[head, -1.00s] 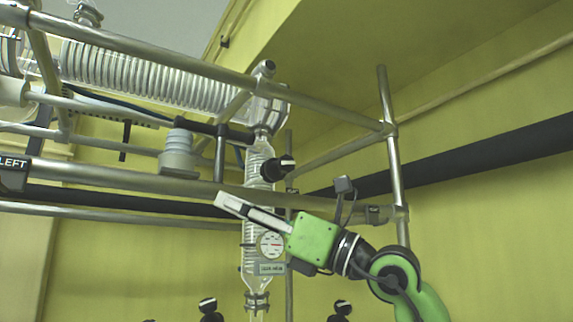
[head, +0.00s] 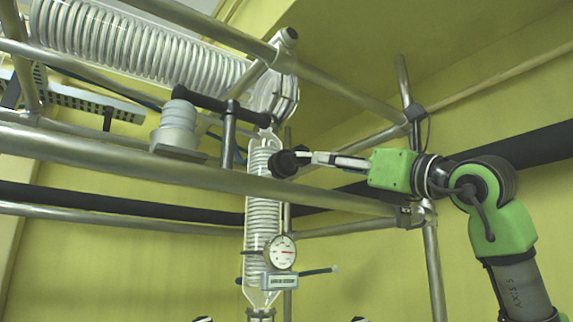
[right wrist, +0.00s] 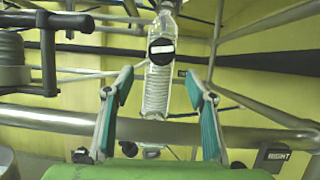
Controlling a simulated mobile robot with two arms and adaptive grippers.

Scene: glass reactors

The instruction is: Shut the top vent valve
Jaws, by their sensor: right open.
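The valve's black round knob (head: 286,162) sits on the upper part of the upright glass coil column (head: 262,215). In the right wrist view the knob (right wrist: 161,50) faces me, with a white bar lying level across it. My right gripper (head: 312,159) comes in from the right with its fingers pointing at the knob. In the right wrist view the gripper (right wrist: 160,88) is open, its teal finger pads wide apart, and the knob appears centred beyond them. Nothing is between the fingers. In the head view the tips overlap the knob's right edge; contact cannot be told. My left gripper is out of view.
A metal pipe frame (head: 180,172) crosses in front of the column and below the knob. A round dial gauge (head: 281,252) hangs lower on the column. A grey stepped cylinder (head: 177,128) stands left of it. A large glass coil (head: 140,50) lies above.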

